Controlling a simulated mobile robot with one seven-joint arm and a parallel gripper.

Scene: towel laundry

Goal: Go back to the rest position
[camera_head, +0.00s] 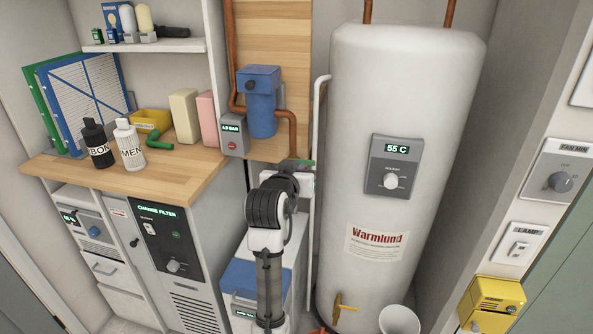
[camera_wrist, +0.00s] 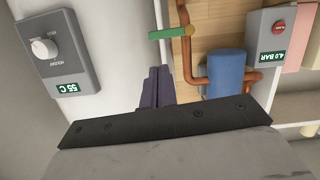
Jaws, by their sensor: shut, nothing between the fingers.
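My gripper (camera_wrist: 157,88) shows in the wrist view as two dark fingers side by side, shut with nothing between them. They point toward the wall between the boiler and the blue filter housing, apart from both as far as I can see. In the head view my arm rises bent in the middle foreground, in front of the boiler's left side; the fingers are mostly hidden there behind the wrist. A green-handled valve (camera_wrist: 168,33) lies beyond the fingertips in the wrist view.
The white boiler (camera_head: 400,100) with a 55 C panel (camera_head: 394,166) stands right of my arm. The blue filter housing (camera_head: 261,115) and pressure box (camera_head: 235,135) are left. A wooden counter (camera_head: 180,172) holds bottles (camera_head: 129,145). A yellow box (camera_head: 492,303) hangs at right.

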